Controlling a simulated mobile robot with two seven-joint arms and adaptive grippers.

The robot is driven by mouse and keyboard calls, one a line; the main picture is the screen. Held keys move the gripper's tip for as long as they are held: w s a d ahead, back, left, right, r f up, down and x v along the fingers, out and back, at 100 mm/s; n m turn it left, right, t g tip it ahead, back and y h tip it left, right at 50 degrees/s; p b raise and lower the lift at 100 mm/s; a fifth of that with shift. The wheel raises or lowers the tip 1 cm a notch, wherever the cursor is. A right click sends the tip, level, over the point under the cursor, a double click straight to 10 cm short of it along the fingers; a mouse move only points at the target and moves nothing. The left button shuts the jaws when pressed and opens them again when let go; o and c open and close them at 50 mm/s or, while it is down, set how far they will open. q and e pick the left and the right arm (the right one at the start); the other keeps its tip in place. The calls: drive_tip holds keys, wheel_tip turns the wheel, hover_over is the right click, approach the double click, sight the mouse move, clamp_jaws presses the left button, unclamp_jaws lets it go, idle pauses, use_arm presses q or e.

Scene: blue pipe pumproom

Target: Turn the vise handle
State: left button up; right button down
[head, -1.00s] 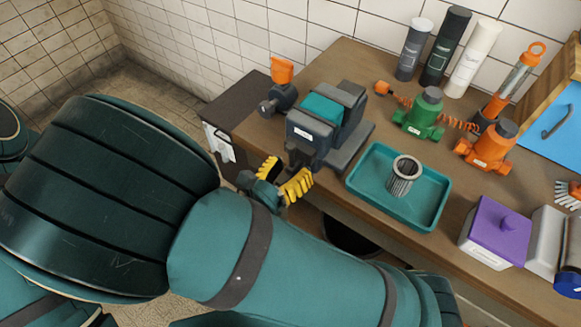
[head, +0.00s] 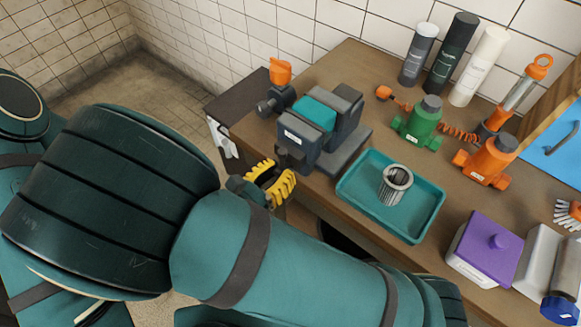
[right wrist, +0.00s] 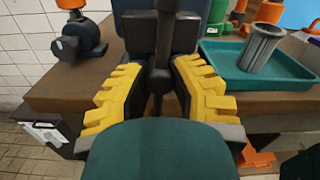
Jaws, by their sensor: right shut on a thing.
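The vise (head: 301,141) is dark grey with a teal block between its jaws and stands at the table's near left edge. My right gripper (head: 270,182), with yellow ridged fingers, is just in front of it. In the right wrist view the vise's dark handle (right wrist: 158,82) stands roughly upright between the two yellow fingers (right wrist: 159,97). The right gripper is shut on this handle. In the head view the handle is mostly hidden by the fingers and the vise body. My left gripper is not in view.
A teal tray (head: 426,231) holding a metal filter cylinder (head: 395,186) lies right of the vise. An orange-topped grey fitting (head: 278,89) stands close behind-left. Green (head: 422,122) and orange (head: 487,160) fittings stand farther right, with a purple container (head: 486,244) near the front edge.

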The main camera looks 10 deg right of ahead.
drive_tip(key=shift+d+r+m, duration=0.1)
drive_tip(key=shift+d+m, duration=0.1)
drive_tip(key=shift+m, duration=0.3)
drive_tip(key=shift+a+m, duration=0.2)
drive_tip(key=shift+m, duration=0.2)
idle(0.5)
drive_tip(key=c, duration=0.8)
unclamp_jaws()
drive_tip(key=shift+o, duration=0.2)
drive_tip(key=v, duration=0.7)
drive_tip(key=shift+s+a, duration=0.2)
